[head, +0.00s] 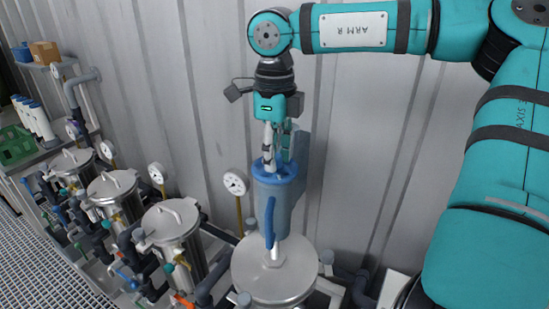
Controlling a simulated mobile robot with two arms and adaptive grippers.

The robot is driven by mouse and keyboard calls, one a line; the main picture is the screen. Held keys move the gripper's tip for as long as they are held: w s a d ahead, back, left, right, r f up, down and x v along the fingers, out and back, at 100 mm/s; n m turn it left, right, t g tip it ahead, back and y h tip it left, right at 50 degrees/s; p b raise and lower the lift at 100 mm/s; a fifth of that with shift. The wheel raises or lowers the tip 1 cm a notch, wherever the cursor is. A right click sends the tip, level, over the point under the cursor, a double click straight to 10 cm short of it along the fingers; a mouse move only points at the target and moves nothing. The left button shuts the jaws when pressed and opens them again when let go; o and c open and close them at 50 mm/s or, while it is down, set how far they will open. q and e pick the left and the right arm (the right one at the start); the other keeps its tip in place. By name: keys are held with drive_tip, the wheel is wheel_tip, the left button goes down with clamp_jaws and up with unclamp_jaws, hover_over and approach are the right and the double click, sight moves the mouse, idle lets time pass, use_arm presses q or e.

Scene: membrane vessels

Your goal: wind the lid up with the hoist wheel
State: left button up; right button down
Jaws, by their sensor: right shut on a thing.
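My right gripper (270,158) comes straight down from above onto the blue, ringed top of the hoist (287,205). It appears shut on the hoist wheel (287,171) there. The fingers and the wrist partly cover the wheel, so the exact grip is hard to see. The hoist body is a blue-grey upright cylinder with a darker blue, elongated part on its front. Just below it is the round steel lid (256,275) of the nearest vessel. I cannot tell whether the lid is seated or slightly raised. My left gripper is not in view.
Several steel vessels with handled lids (172,222) stand in a row to the left, among pipes and valves. A pressure gauge (235,183) stands close left of the hoist. A corrugated wall (180,60) is close behind. White cartridges and a green crate (14,148) are far left.

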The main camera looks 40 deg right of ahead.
drive_tip(key=n, duration=0.3)
drive_tip(key=shift+r+n, duration=0.1)
drive_tip(key=shift+n, duration=0.2)
drive_tip(key=n, duration=0.3)
drive_tip(key=shift+n, duration=0.4)
drive_tip(key=n, duration=0.3)
drive_tip(key=shift+n, duration=0.3)
drive_tip(key=n, duration=0.3)
drive_tip(key=shift+n, duration=0.3)
drive_tip(key=n+p, duration=0.1)
drive_tip(key=n, duration=0.4)
drive_tip(key=shift+r, duration=0.1)
drive_tip(key=n, duration=0.5)
drive_tip(key=shift+p, duration=0.3)
drive_tip(key=shift+n, duration=0.4)
drive_tip(key=c, duration=1)
unclamp_jaws()
drive_tip(key=shift+c, duration=0.2)
